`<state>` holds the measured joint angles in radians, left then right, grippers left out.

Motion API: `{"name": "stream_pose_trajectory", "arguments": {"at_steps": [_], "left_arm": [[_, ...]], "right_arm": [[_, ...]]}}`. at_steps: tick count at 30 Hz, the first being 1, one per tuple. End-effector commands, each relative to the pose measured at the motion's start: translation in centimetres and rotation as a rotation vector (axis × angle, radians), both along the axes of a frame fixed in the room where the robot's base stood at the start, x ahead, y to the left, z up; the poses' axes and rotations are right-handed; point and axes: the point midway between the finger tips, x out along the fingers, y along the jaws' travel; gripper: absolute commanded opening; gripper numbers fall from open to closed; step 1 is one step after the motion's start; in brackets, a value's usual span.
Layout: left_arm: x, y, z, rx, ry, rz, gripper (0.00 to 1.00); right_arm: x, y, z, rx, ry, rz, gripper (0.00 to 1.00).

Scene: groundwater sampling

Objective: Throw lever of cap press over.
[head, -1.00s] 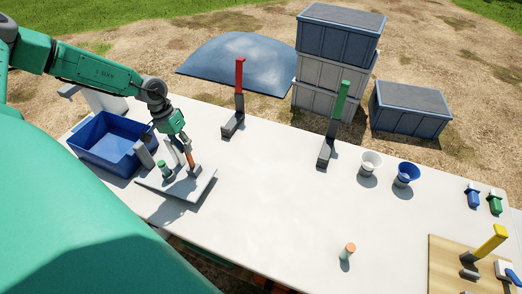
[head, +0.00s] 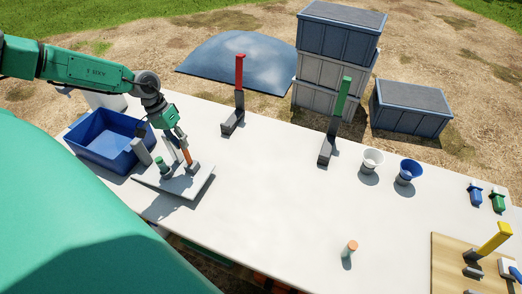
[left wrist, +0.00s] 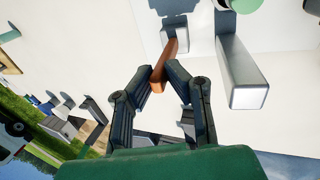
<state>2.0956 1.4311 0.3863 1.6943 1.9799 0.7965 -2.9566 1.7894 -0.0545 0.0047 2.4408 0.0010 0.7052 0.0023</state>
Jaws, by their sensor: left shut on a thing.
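The cap press has a grey base plate (head: 174,187) at the left of the white table, with grey posts on it. Its lever (head: 186,154) is orange-brown and stands steeply up from a grey block. A small green-topped bottle (head: 163,167) stands on the plate beside the posts. My left gripper (head: 181,137) reaches down from above, shut on the lever's upper end. In the left wrist view the lever (left wrist: 165,60) runs between the fingertips (left wrist: 162,76). My right gripper does not show.
A blue bin (head: 105,140) stands just left of the press. Red (head: 239,75) and green (head: 341,98) upright levers stand at the far edge. White (head: 372,158) and blue (head: 409,171) cups stand at right.

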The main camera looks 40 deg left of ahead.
Motion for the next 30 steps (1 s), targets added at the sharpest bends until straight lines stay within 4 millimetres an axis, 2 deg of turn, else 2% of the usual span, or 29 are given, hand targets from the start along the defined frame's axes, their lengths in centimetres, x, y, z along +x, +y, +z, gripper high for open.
{"name": "stream_pose_trajectory", "arguments": {"at_steps": [22,23,24,30], "left_arm": [[-0.01,0.24,0.08,-0.012,-0.005,0.0,0.0],[-0.01,0.24,0.07,-0.012,-0.005,0.0,0.18],[-0.01,0.25,0.06,-0.012,-0.005,0.0,0.32],[-0.03,0.24,0.04,-0.011,-0.004,-0.001,0.34]], "right_arm": [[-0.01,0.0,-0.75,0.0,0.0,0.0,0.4],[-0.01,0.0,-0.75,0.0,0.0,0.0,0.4],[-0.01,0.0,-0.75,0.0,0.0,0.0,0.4],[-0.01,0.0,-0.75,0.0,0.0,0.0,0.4]]}}
